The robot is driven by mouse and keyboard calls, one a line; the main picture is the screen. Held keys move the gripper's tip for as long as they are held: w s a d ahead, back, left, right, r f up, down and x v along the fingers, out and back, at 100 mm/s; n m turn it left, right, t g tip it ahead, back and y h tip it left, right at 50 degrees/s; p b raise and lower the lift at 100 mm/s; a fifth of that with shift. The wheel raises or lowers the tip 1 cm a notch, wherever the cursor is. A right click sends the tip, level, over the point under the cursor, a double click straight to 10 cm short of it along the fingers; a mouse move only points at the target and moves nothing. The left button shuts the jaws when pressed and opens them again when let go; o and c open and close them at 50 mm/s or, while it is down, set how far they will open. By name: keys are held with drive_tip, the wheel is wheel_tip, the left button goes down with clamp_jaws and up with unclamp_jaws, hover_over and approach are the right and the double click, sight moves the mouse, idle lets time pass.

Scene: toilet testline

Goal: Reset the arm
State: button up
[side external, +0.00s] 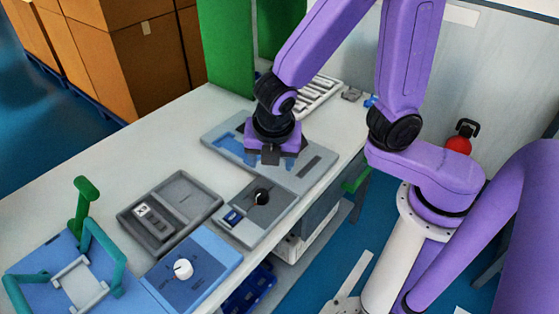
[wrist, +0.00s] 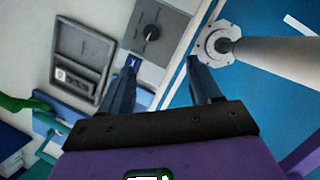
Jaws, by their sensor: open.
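My gripper (side external: 272,160) hangs from the purple arm over the workbench, above the grey panel with a blue area. In the wrist view my gripper (wrist: 158,78) has its two dark blue fingers well apart, with nothing between them. The grey panel (side external: 312,172) lies under the gripper and is partly hidden by it. A grey unit with a black knob (side external: 262,197) and a blue part sits just in front of the gripper; its knob also shows in the wrist view (wrist: 152,33).
A grey tray (side external: 190,193) with a small device lies left of the knob unit. A blue panel with a white knob (side external: 183,269) and a blue-green fixture (side external: 81,284) stand at the near end. A keyboard-like rack (side external: 318,97) lies behind. Bare bench (side external: 120,180) stretches at left.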

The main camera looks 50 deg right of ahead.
drive_tip(key=s+d+r+m+g+y, duration=0.2)
drive_tip(key=s+d+r+m+y, duration=0.1)
drive_tip(key=s+d+m, duration=0.6)
drive_tip(key=s+r+m, duration=0.1)
drive_tip(key=s+m, duration=0.2)
drive_tip(key=s, duration=0.2)
drive_tip(key=shift+s+d+g, duration=0.2)
drive_tip(key=shift+g, duration=0.1)
idle(0.3)
